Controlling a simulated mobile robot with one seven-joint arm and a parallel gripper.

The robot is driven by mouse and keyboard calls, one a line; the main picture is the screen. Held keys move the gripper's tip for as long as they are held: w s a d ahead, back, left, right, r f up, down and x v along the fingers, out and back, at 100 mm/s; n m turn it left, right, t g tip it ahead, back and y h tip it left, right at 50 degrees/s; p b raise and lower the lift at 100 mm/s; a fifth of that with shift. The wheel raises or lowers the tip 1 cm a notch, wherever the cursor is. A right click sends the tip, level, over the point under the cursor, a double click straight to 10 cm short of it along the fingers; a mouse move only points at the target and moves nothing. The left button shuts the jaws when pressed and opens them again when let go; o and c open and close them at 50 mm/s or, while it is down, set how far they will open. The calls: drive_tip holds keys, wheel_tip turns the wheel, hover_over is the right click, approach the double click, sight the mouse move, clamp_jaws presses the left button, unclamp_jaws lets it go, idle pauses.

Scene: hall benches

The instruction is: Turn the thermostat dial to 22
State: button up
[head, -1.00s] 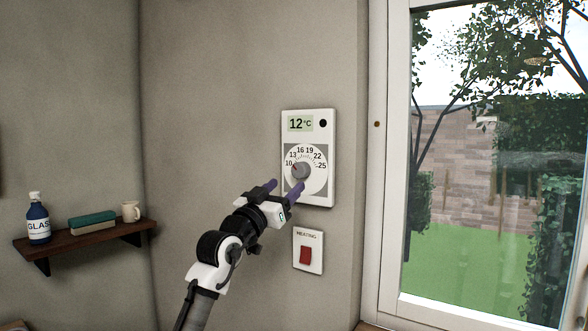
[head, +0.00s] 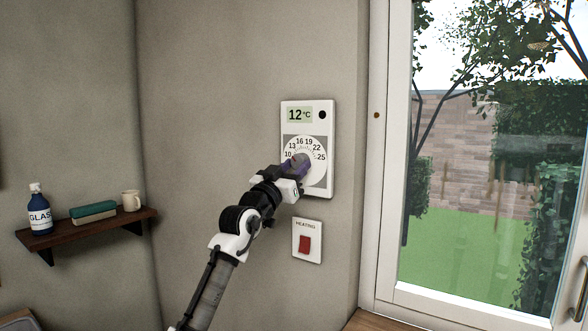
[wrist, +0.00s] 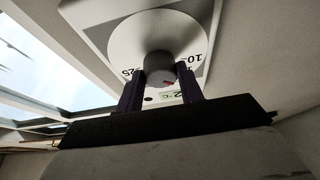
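The white thermostat (head: 288,138) hangs on the wall left of the window. Its display (head: 299,115) reads 12°C. Its round white dial face carries marks from 10 to 25, with a grey knob (head: 301,160) in the middle. In the wrist view the knob (wrist: 159,68) shows a small red mark on its lower side. My gripper (head: 297,168) is at the dial. In the wrist view its two purple fingers (wrist: 160,90) stand apart, one on each side of the knob. I cannot tell whether they touch it.
A heating switch (head: 307,243) with a red rocker is on the wall just below the thermostat. A wooden shelf (head: 90,232) at the left holds a glass-cleaner bottle (head: 39,214), a green-topped block (head: 93,212) and a mug (head: 131,201). The window frame (head: 385,150) stands close on the right.

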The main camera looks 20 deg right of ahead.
drive_tip(key=shift+c, duration=0.9)
